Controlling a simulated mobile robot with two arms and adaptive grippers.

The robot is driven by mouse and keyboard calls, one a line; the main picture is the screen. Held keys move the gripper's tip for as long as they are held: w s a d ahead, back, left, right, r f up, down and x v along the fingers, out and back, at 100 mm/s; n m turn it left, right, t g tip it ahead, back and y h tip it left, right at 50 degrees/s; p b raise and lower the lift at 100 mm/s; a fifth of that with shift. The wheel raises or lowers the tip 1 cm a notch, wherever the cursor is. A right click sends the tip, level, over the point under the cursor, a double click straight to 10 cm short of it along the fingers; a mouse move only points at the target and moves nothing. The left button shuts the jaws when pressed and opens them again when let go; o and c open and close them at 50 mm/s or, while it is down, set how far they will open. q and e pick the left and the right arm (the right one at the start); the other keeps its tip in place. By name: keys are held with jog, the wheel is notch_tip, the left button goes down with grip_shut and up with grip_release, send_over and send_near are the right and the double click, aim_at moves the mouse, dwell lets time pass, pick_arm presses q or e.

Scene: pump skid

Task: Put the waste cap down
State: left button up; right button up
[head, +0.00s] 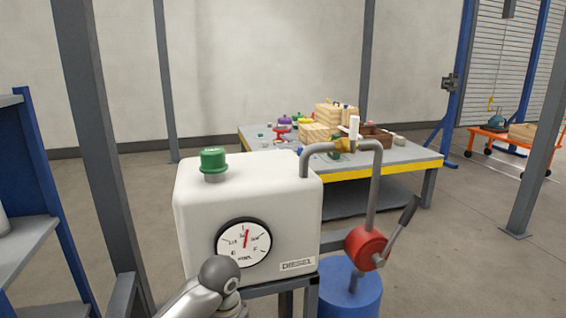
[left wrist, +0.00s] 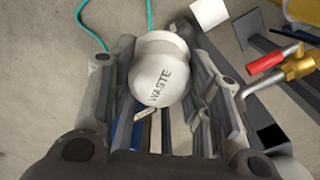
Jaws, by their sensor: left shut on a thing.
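The waste cap (left wrist: 160,78) is white and rounded, with WASTE printed on it. It shows in the left wrist view between the two fingers of my left gripper (left wrist: 150,58), which is shut on it. A paler round part shows at the cap's far end. What lies directly under the cap is largely hidden. The head view does not show the cap or the left gripper; only a grey link of my arm shows at its bottom edge. My right gripper is in neither view.
A white diesel tank (head: 200,225) with a green cap (head: 213,160) and gauge stands in front. A red pump (head: 366,247) sits over a blue drum (head: 345,290). A cluttered table (head: 395,165) is behind. A red-handled valve (left wrist: 268,60) is right of the left gripper.

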pick_arm(q)
jog(key=shift+n, duration=0.9)
jog(key=r, duration=0.1)
jog(key=s+a+r, duration=0.1)
jog(key=r, duration=0.1)
jog(key=a+r, duration=0.1)
jog(key=shift+s+a+r, duration=0.1)
jog(key=shift+s+r, duration=0.05)
jog(key=shift+r, duration=0.25)
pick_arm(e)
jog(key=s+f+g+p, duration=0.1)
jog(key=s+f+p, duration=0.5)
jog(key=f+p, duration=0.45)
pick_arm(q)
jog(key=s+a+r+n+p, duration=0.2)
jog(key=s+r+p, duration=0.2)
jog(key=r, duration=0.7)
jog(key=s+a+r+n+p, duration=0.2)
jog(key=s+r+p, duration=0.3)
jog(key=s+r, duration=0.4)
jog(key=shift+s+a+r, duration=0.15)
jog(key=shift+a+r, duration=0.65)
jog(key=shift+r, duration=0.7)
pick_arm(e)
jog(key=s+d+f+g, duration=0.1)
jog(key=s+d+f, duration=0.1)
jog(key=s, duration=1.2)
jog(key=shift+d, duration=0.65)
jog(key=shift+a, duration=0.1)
